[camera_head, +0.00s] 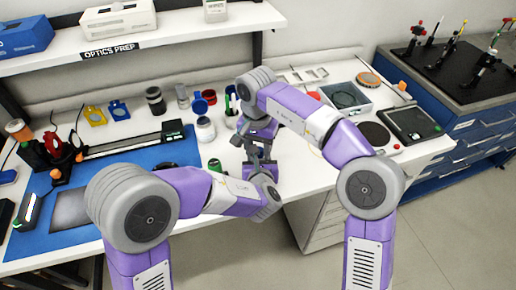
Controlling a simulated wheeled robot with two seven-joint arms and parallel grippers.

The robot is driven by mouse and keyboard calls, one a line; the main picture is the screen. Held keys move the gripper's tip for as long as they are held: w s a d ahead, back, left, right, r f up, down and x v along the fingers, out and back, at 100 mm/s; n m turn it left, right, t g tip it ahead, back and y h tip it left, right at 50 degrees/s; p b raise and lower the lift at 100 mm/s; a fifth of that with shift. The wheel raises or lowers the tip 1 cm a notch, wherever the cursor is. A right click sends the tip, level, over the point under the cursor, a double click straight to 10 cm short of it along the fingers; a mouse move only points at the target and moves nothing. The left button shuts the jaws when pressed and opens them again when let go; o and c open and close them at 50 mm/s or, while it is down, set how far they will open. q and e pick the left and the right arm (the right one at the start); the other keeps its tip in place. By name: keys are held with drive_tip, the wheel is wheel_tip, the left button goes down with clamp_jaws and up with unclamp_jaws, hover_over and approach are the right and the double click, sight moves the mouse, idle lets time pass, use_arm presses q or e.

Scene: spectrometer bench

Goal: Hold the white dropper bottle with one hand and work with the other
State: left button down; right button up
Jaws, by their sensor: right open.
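I cannot pick out the white dropper bottle for sure.
A white jar (206,130), blue and red cups (200,106) and a dark cylinder (155,101) stand behind. A blue mat (150,160) with a black rail lies left. Bare white bench shows right of the grippers.

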drive_tip(key=shift+w+r, duration=0.1)
drive_tip(key=shift+r, duration=2.15)
drive_tip(key=shift+c, duration=0.5)
drive_tip(key=shift+c, duration=0.8)
drive_tip(key=shift+w+a+r, duration=0.15)
drive_tip(key=shift+w+r, duration=0.1)
drive_tip(key=shift+r, duration=0.4)
drive_tip(key=shift+w+r+m, duration=0.15)
drive_tip(key=shift+r+m, duration=0.35)
drive_tip(key=shift+r, duration=0.2)
drive_tip(key=shift+d+r+g, duration=0.3)
drive_tip(key=shift+g, duration=0.1)
drive_tip(key=shift+f, duration=0.1)
